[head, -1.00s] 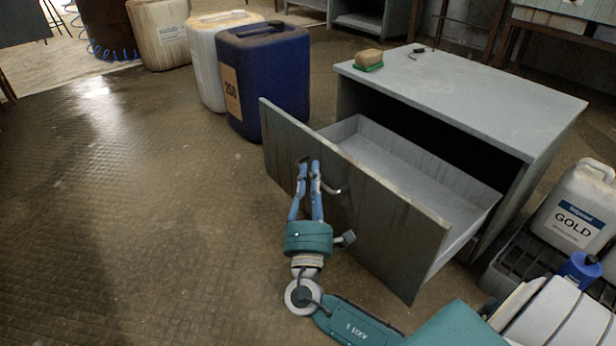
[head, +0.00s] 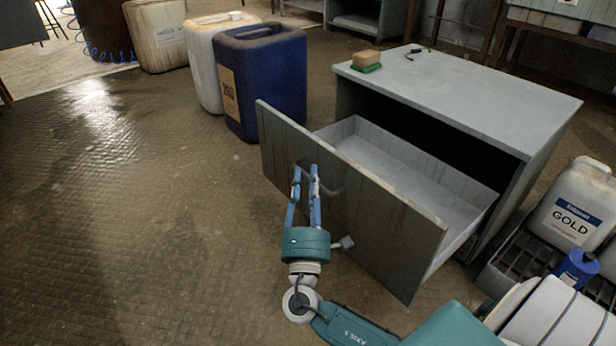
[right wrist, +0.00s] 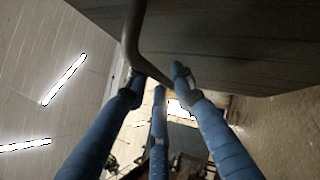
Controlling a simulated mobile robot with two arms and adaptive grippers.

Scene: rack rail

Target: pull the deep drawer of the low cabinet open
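The low grey cabinet (head: 465,92) stands at the right. Its deep drawer (head: 405,167) is pulled far out, and its empty grey inside shows. The drawer front (head: 385,215) carries a curved metal bar handle (head: 333,190), which also shows in the right wrist view (right wrist: 131,40). My right gripper (head: 306,174) is at the handle, fingers pointing at the drawer front. Its blue fingers stand apart in both views, with the bar close to the fingertips; contact is unclear. My left gripper is not in view.
A blue canister (head: 265,85) and a white one (head: 205,60) stand behind the drawer's left end. A sponge (head: 366,58) lies on the cabinet top. A jug labelled GOLD (head: 570,215) stands at the right. The floor at left is clear.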

